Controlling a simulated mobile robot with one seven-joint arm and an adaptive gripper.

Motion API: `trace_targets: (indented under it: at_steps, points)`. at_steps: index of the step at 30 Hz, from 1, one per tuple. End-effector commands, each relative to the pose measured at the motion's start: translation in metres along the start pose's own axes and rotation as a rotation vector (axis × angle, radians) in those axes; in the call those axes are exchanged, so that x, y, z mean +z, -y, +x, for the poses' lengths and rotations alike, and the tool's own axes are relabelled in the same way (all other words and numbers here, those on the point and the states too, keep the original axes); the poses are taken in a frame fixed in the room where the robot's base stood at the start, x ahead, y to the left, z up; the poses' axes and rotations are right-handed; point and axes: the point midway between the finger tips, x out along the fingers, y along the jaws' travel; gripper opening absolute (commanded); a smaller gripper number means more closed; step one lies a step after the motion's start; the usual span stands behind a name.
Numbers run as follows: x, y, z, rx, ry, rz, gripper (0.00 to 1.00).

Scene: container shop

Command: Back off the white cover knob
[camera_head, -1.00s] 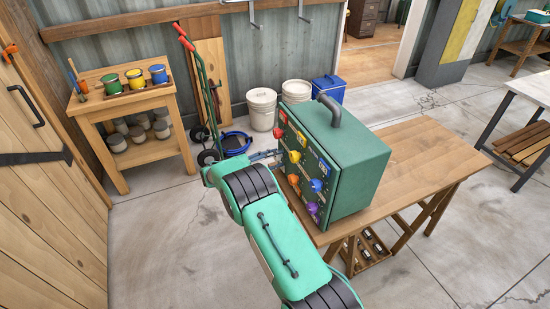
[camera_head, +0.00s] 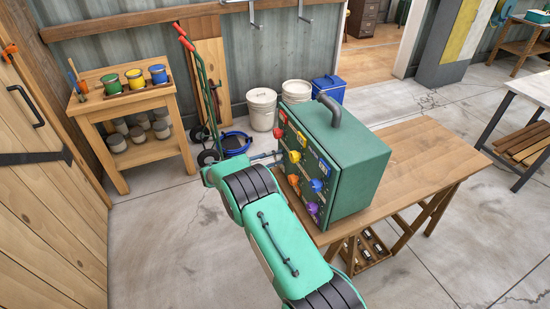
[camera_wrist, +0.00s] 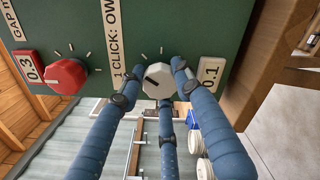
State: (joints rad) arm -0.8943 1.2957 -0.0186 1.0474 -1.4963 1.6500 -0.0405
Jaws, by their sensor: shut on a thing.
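The white cover knob (camera_wrist: 158,80) is a pale, many-sided knob with a dark pointer line, on the green panel (camera_wrist: 190,28) of a box-shaped unit. It shows in the wrist view, with short tick marks around it and a 0.1 label (camera_wrist: 210,72) beside it. My gripper (camera_wrist: 158,85) has blue fingers closed around the knob from several sides. In the head view the green unit (camera_head: 350,165) stands on the wooden table, with colored knobs on its left face. The white knob cannot be made out there, and my arm hides part of that face.
A red knob (camera_wrist: 67,76) with a 0.3 label sits left of the white one in the wrist view. The wooden table (camera_head: 425,150) has free top right of the unit. A cart with paint cans (camera_head: 135,79) and white buckets (camera_head: 262,108) stand behind.

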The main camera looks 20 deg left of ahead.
Motion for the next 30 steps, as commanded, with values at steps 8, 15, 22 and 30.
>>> trace_targets:
  at_steps: [8,15,22,30]
  points:
    - [0.0000,0.0013,0.0001,-0.002,0.001,-0.234,0.07]
    - [0.0000,0.0012,0.0002,-0.002,0.001,-0.426,0.07]
    - [-0.0002,0.0012,0.0002,-0.002,0.001,-0.546,0.07]
    - [-0.0003,0.0011,0.0001,-0.002,0.001,-0.595,0.07]
